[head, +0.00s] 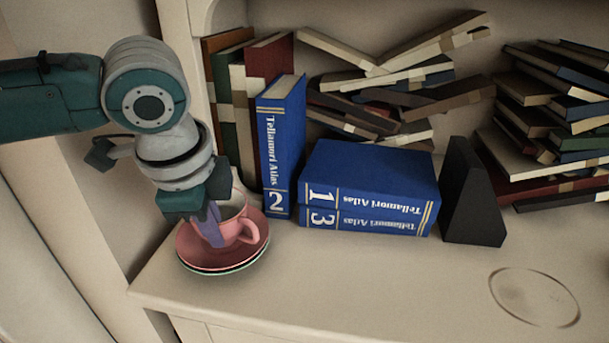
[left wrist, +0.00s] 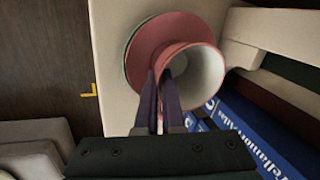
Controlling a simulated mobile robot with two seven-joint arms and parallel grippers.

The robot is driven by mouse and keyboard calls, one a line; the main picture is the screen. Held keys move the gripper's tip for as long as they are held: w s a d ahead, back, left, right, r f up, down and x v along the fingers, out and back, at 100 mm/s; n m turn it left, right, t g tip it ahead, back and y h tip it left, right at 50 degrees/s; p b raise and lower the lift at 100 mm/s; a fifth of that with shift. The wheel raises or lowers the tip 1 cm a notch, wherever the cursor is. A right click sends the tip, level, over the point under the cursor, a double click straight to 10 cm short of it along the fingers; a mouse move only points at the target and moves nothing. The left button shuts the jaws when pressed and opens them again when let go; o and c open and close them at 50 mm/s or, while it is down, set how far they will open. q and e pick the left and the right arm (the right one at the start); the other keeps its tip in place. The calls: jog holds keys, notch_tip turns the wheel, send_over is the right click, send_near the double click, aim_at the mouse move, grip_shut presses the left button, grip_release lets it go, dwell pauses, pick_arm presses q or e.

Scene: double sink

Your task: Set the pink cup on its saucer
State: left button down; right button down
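The pink cup (head: 231,233) is upright or nearly so in the head view, over the pink saucer (head: 190,252), with its handle toward the right. My left gripper (head: 211,235) comes down from above, its purple fingers at the cup's rim. In the left wrist view the fingers (left wrist: 163,82) straddle the cup wall, one inside and one outside, close together. The cup's pale inside (left wrist: 198,75) faces the camera and the saucer (left wrist: 143,48) shows behind it. A greenish rim shows under the pink saucer. I cannot tell whether the cup's base touches the saucer. My right gripper is out of view.
Blue atlases, one standing (head: 281,140) and two lying stacked (head: 368,190), are right of the cup. A black wedge bookend (head: 470,195) and piles of books stand farther right. The shelf edge is close in front of the saucer. The shelf's front right is clear, with a ring stain (head: 535,297).

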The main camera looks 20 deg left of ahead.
pick_arm(q)
jog(key=shift+f, duration=0.15)
jog(key=c, duration=1.4)
grip_release()
jog(key=shift+c, duration=0.2)
jog(key=o, duration=0.4)
